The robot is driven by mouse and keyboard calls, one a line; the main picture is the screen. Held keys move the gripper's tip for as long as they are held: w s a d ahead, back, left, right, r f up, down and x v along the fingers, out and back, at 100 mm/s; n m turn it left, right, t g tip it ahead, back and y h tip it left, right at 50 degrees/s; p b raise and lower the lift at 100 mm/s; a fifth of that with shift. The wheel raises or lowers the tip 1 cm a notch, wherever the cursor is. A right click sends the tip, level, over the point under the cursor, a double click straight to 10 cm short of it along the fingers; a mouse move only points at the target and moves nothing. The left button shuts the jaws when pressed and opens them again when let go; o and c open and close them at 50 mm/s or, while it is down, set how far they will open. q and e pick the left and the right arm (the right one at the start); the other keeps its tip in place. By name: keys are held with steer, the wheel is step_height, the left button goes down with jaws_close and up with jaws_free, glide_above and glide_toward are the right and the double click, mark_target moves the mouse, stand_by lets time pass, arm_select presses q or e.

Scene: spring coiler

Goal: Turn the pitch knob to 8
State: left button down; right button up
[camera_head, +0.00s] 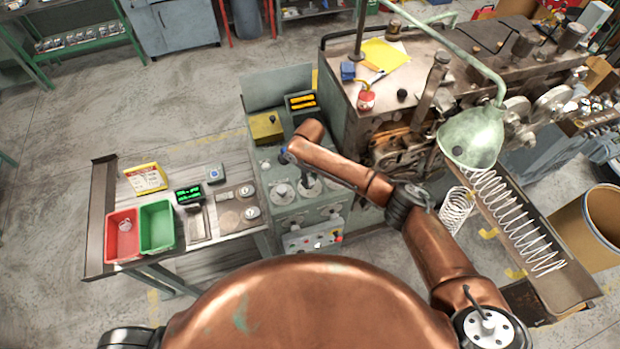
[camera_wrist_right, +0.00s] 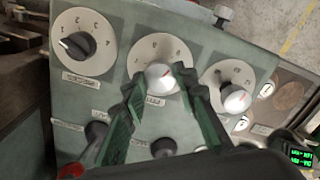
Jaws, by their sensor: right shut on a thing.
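The dial's numbers are too blurred to read surely. My right gripper (camera_wrist_right: 157,80) has its green-edged fingers on either side of this knob and is shut on it. In the head view my copper right arm reaches over the grey-green control panel (camera_head: 300,238) and partly hides the dials. My left gripper is not in view.
A dark knob (camera_wrist_right: 75,45) and a silver knob (camera_wrist_right: 236,99) flank the pitch knob closely. A side table holds a red bin (camera_head: 121,243), a green bin (camera_head: 157,228) and a green-lit display (camera_head: 188,194). A lamp (camera_head: 470,138) hangs at the right, near long springs (camera_head: 515,220).

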mark_target(310, 181)
steer(key=n, duration=0.5)
steer(key=shift+n, duration=0.3)
steer(key=n, duration=0.4)
steer(key=shift+w+n+b, duration=0.1)
steer(key=shift+n+b, duration=0.2)
steer(key=shift+n, duration=0.1)
steer(key=shift+r, duration=0.1)
steer(key=o, duration=1.1)
steer(key=shift+o, duration=0.2)
step_height(310, 181, up, 12)
